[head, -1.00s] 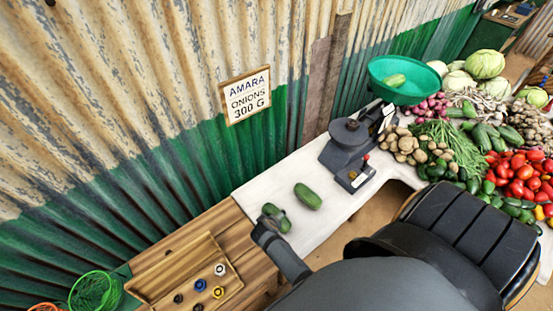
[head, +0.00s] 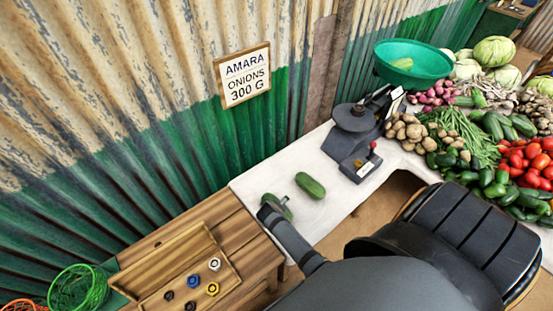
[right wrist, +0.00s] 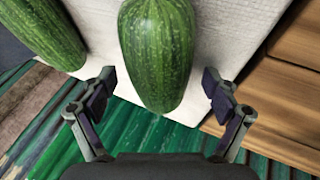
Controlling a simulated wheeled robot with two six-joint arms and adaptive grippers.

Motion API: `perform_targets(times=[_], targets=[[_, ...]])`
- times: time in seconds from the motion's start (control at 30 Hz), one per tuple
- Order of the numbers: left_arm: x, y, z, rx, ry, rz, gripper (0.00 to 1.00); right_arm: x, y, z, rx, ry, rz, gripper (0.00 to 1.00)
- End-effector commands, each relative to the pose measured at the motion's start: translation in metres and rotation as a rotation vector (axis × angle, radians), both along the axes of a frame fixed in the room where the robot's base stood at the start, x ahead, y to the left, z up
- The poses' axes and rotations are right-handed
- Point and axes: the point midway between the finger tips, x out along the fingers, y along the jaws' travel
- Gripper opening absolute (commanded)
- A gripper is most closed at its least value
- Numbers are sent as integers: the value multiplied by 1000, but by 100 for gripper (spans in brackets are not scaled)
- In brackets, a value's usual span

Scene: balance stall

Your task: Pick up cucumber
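A green cucumber (head: 277,199) lies on the white counter near its left end, partly hidden by my right gripper (head: 269,213). In the right wrist view this cucumber (right wrist: 158,50) fills the middle, with its near end between the open fingers of my right gripper (right wrist: 160,84). A gap shows on each side of it. A second cucumber (head: 310,185) lies close by on the counter; one also shows at the upper left of the right wrist view (right wrist: 40,30). A third green piece (head: 402,63) sits in the green scale bowl (head: 412,72). My left gripper is not in view.
A dark scale (head: 352,135) stands behind on the white counter (head: 320,215). Potatoes, beans, tomatoes and more cucumbers (head: 490,185) are heaped at right. A wooden tray (head: 165,272) with several small weights is at lower left. A corrugated wall (head: 170,120) runs behind.

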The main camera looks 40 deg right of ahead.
Motion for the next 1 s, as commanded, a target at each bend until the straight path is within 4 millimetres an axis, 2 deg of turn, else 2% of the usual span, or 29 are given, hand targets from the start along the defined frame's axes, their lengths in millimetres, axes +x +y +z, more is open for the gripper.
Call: perform_targets(times=[0.03, 0.07, 0.47, 0.77, 0.87, 0.97, 1.0], targets=[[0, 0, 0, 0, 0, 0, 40, 0, 0, 0, 0, 0, 0, 79], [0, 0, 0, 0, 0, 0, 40, 0, 0, 0, 0, 0, 0, 75], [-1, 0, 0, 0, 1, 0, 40, 0, 0, 0, 1, 0, 0, 21], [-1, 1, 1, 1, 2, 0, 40, 0, 0, 3, 0, -1, 0, 19], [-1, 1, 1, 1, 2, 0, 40, 1, 0, 12, 0, -3, -2, 19], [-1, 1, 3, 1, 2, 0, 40, 1, 0, 31, 1, -6, -2, 19], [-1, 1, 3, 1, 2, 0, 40, -5, -2, 38, 0, -2, -2, 19]])
